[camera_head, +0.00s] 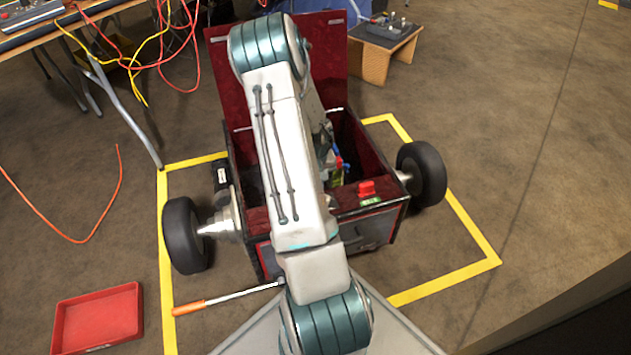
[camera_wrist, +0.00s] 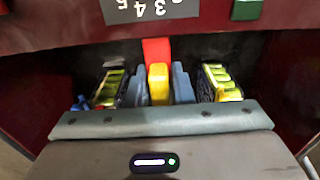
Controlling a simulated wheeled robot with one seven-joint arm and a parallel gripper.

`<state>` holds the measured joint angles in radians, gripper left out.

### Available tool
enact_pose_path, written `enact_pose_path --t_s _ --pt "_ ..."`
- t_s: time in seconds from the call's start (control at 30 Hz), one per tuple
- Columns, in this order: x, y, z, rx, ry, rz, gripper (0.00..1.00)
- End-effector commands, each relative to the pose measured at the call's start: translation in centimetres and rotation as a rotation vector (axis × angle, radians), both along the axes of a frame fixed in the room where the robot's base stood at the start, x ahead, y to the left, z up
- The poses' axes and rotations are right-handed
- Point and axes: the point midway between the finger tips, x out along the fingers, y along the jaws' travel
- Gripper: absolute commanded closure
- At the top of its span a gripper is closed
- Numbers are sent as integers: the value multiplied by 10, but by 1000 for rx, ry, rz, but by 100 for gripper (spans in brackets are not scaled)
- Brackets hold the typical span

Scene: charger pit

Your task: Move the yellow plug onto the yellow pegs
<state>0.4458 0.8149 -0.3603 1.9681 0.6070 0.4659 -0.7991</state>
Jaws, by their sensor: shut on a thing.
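The yellow plug (camera_wrist: 158,85) is between the two grey-blue fingers of my gripper (camera_wrist: 159,88) in the wrist view. The gripper is shut on it. A red block (camera_wrist: 156,50) stands just beyond the plug; I cannot tell whether they touch. The gripper is inside the dark red box, and my arm hides much of the box interior in the head view. I cannot make out the yellow pegs in either view.
Black holders with yellow-green parts stand left (camera_wrist: 112,84) and right (camera_wrist: 219,82) of the fingers. The wheeled red box (camera_head: 375,222) has its lid raised and a red button (camera_head: 367,188). A red tray (camera_head: 97,317) and orange-handled rod (camera_head: 189,308) lie on the floor.

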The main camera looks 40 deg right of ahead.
Motion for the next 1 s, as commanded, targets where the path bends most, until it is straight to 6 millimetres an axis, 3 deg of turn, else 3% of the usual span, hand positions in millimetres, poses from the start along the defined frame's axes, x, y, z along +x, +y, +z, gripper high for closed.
enact_pose_path --t_s 0.73,0.77,0.83,1.0 --pt "0 0 -16 0 0 -1 100" --pt "0 0 -15 0 0 -1 71" --pt "0 0 -15 0 0 -1 54" --pt "0 0 -15 0 0 0 54"
